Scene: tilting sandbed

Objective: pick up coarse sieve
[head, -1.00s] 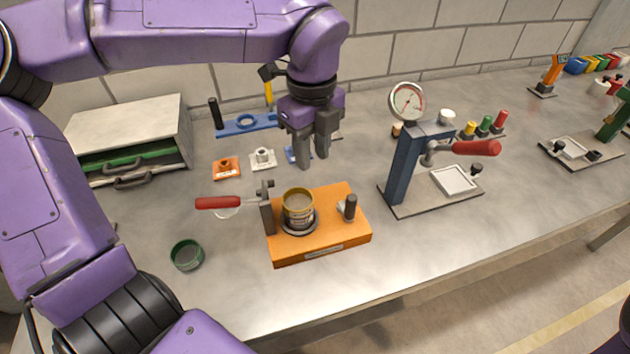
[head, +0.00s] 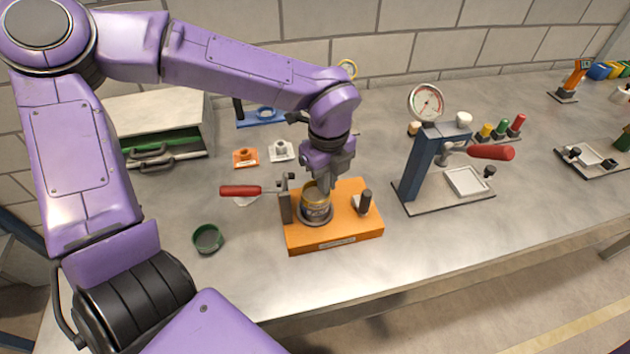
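A small yellow-rimmed cup (head: 317,206), which may be the coarse sieve, stands in the dark ring of the orange tilting base (head: 350,226). My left gripper (head: 326,182) points down at the cup's back right rim, its fingers overlapping the rim in the picture. The fingertips are partly hidden, so I cannot tell whether they touch or grip the cup. A small green round dish (head: 208,239) lies on the table to the left of the base. My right gripper is not in view.
A red-handled lever (head: 241,190) sticks out left of the base. A blue press with a dial (head: 420,165) stands to the right. A grey cabinet (head: 160,115) and small orange and white fixtures (head: 246,157) are behind. The table front is clear.

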